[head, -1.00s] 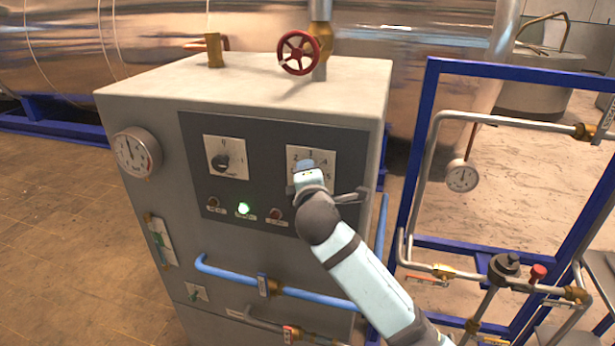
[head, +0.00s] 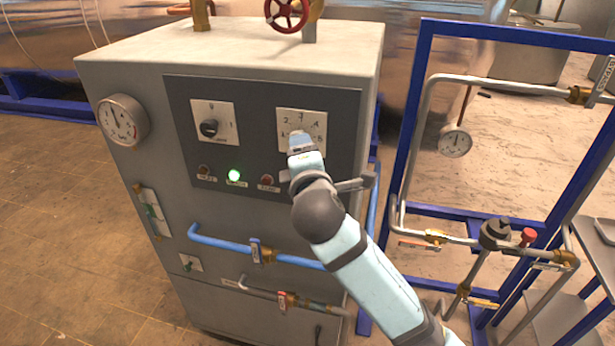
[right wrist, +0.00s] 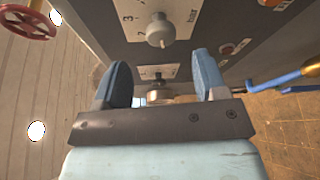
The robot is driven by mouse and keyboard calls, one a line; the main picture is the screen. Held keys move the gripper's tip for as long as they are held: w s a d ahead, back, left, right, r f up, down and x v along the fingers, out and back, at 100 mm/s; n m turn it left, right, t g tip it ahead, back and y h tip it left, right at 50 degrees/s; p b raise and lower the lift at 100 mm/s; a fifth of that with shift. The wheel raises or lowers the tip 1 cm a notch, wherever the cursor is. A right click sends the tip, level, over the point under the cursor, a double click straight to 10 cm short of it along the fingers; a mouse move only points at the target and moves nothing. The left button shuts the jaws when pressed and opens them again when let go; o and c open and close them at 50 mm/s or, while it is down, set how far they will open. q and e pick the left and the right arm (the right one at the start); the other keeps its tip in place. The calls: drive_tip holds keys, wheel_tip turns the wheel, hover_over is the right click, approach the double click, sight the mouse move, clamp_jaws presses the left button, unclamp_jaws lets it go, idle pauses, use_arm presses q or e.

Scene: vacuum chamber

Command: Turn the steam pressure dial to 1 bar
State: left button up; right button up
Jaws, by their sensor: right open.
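A white dial plate (head: 315,121) with numbers around it is on the right of the dark control panel. In the head view my right gripper (head: 300,142) covers its lower middle, hiding the knob and its pointer. The right wrist view shows the grey knob (right wrist: 159,32) on its numbered plate (right wrist: 127,27), above the gap between my two blue fingers (right wrist: 160,65). The fingers are apart with nothing between them, and the knob appears clear of both. I cannot tell the dial's setting. My left gripper is not in view.
A second dial (head: 209,128) with a black knob is to the left, above a lit green lamp (head: 234,175). A pressure gauge (head: 122,119) is on the cabinet's left. Blue pipe (head: 222,243) runs below the panel. A blue frame (head: 415,120) with pipes stands on the right.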

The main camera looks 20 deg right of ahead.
drive_tip(key=v, duration=0.5)
drive_tip(key=shift+s+b, duration=0.2)
drive_tip(key=shift+b, duration=0.15)
drive_tip(key=s+f+m+g+y, duration=0.2)
drive_tip(key=s+f+m+y, duration=0.1)
drive_tip(key=f, duration=1)
drive_tip(key=s+f+m+g+y, duration=0.2)
drive_tip(key=s+f+m, duration=0.1)
drive_tip(key=f, duration=0.9)
drive_tip(key=s+d+f+m+g+y, duration=0.1)
drive_tip(key=s+d+f+m, duration=0.2)
drive_tip(key=s+f+m, duration=0.5)
drive_tip(key=s+f, duration=0.7)
drive_tip(key=f, duration=0.1)
drive_tip(key=shift+s+f+m+g+y, duration=0.2)
drive_tip(key=shift+s+m+g+y, duration=0.1)
drive_tip(key=shift+m+g, duration=0.1)
drive_tip(key=shift+w, duration=0.1)
